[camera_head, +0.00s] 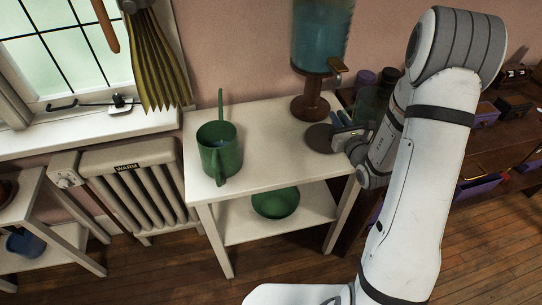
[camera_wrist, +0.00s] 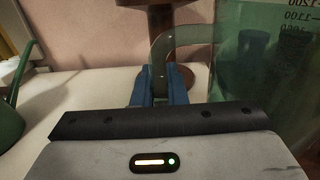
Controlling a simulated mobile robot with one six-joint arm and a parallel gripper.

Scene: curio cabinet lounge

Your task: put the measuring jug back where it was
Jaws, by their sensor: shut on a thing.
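The measuring jug is clear greenish glass with printed volume marks, and it fills the right of the wrist view (camera_wrist: 275,85). In the head view it is a dark green shape (camera_head: 372,104) partly hidden by my arm, by the right end of the white table (camera_head: 258,128). My gripper (camera_head: 338,118) is shut on the jug's curved handle. Its blue fingers pinch the handle in the wrist view (camera_wrist: 163,88). The jug's base is hidden, so I cannot tell whether it touches anything.
A dispenser (camera_head: 321,35) with blue liquid stands at the table's back right, close to my gripper. A dark round disc (camera_head: 318,138) lies in front of it. A green watering can (camera_head: 218,148) stands at left. A green bowl (camera_head: 276,202) is on the lower shelf. The table's middle is clear.

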